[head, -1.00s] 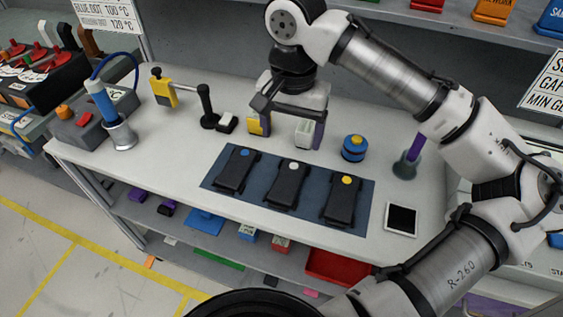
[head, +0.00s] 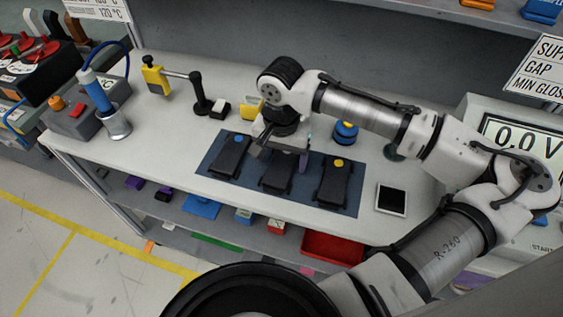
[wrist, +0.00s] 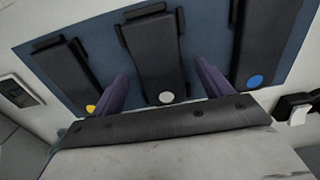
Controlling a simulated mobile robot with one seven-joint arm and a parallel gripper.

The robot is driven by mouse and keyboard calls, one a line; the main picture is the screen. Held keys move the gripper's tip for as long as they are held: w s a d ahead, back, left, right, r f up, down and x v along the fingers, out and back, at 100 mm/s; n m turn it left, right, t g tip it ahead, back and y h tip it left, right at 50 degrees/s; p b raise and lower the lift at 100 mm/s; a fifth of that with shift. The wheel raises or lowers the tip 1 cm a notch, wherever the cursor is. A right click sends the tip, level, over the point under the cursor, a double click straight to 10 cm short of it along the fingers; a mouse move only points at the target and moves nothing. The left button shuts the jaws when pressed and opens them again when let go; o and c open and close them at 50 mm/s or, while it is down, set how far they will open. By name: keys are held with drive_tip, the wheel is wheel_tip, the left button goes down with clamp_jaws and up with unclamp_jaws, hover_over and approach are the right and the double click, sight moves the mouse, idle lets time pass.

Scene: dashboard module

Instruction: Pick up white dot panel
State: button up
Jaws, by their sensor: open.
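The white dot panel (head: 277,177) is the dark middle panel of three on the blue mat (head: 312,204). My arm hides its dot in the head view. In the wrist view the white dot panel (wrist: 156,62) shows whole, with its white dot at the near end between my fingers. My gripper (wrist: 163,84) is open and empty, its two purple fingers on either side of the panel's dot end. In the head view my gripper (head: 287,160) is over the far end of this panel. Whether the fingers touch it I cannot tell.
The blue dot panel (head: 231,158) lies left of it and the yellow dot panel (head: 334,184) right, close by. A blue round container (head: 345,133), a tablet (head: 391,200) and a black stand (head: 200,95) are on the table. Bare table lies left of the mat.

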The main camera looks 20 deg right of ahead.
sight(282, 165)
drive_tip(key=shift+f, duration=0.55)
drive_tip(key=c, duration=1.1)
drive_tip(key=shift+r, duration=0.15)
wheel_tip(282, 165, up, 20)
drive_tip(key=b, duration=0.2)
